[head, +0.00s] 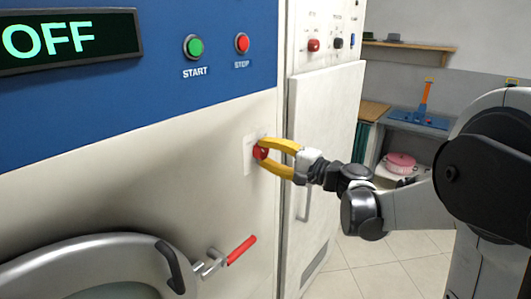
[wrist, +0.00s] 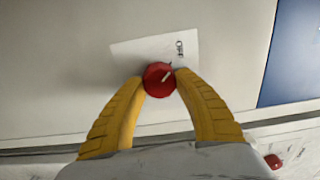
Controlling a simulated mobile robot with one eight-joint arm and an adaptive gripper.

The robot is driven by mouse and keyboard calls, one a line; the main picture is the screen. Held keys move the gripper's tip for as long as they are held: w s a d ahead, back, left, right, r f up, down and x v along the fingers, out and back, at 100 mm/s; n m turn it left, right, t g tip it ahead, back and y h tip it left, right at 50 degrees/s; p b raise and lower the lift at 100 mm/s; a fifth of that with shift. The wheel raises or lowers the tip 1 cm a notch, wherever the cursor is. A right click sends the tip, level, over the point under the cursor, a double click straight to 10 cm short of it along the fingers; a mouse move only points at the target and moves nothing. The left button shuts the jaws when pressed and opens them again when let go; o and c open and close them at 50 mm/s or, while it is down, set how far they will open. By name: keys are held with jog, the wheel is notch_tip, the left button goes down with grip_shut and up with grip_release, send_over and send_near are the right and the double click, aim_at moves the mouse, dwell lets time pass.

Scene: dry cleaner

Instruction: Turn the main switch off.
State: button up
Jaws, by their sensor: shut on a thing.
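The main switch is a small red rotary knob (head: 260,152) on a white label plate (head: 249,161), on the cream front of the machine. My gripper (head: 264,158) has its yellow fingers closed around the knob, one on each side. In the wrist view, the knob (wrist: 159,79) sits between the two fingertips (wrist: 159,82). A pale pointer mark on the knob runs slantwise, toward the upper right of that picture. The label plate (wrist: 143,53) shows behind it, with small print partly readable at its right end.
A display (head: 65,40) on the blue panel reads OFF. A green START button (head: 194,46) and a red STOP button (head: 242,43) are above the knob. A red-handled lever (head: 241,250) and a round door (head: 90,262) are below. A white cabinet (head: 325,150) stands to the right.

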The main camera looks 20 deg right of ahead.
jog(key=o, duration=1.2)
jog(key=shift+w, duration=0.1)
jog(key=shift+o, duration=0.2)
jog(key=v, duration=1.2)
